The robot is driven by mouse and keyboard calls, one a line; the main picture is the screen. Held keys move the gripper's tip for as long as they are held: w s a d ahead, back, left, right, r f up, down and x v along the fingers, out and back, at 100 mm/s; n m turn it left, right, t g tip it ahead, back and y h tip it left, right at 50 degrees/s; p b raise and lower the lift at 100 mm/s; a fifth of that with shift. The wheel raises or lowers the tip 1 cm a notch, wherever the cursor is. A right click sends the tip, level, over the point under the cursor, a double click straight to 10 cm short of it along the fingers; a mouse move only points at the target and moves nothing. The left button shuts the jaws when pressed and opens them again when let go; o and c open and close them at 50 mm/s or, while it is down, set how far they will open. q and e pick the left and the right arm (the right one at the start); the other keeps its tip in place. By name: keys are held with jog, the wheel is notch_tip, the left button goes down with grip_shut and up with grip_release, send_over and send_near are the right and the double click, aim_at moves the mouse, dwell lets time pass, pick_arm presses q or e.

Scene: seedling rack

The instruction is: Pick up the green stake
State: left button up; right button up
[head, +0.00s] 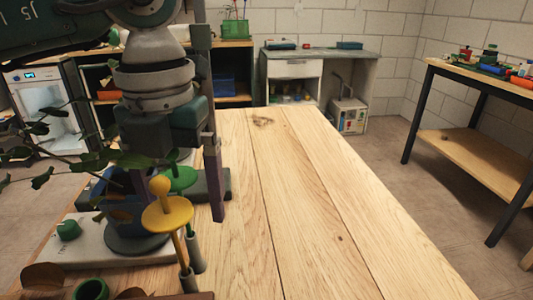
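The green stake (180,179) has a round green disc on top and stands just behind the yellow stake (167,213), which partly hides it. Grey tubes (195,252) stand beneath the stakes near the front edge. My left gripper (180,204) reaches down from above with its two dark fingers apart. The green disc shows between the fingers; I cannot tell whether either finger touches it. The left finger's tip is hidden behind the yellow disc. My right gripper is not in view.
A leafy plant (60,160) spreads at the left. A white tray (60,252) with a small green knob (68,230) lies beside the stakes. A green ring-shaped pot (91,290) sits at the front. The wooden table (310,220) is clear to the right.

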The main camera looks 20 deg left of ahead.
pick_arm(q)
jog(key=c, duration=1.4)
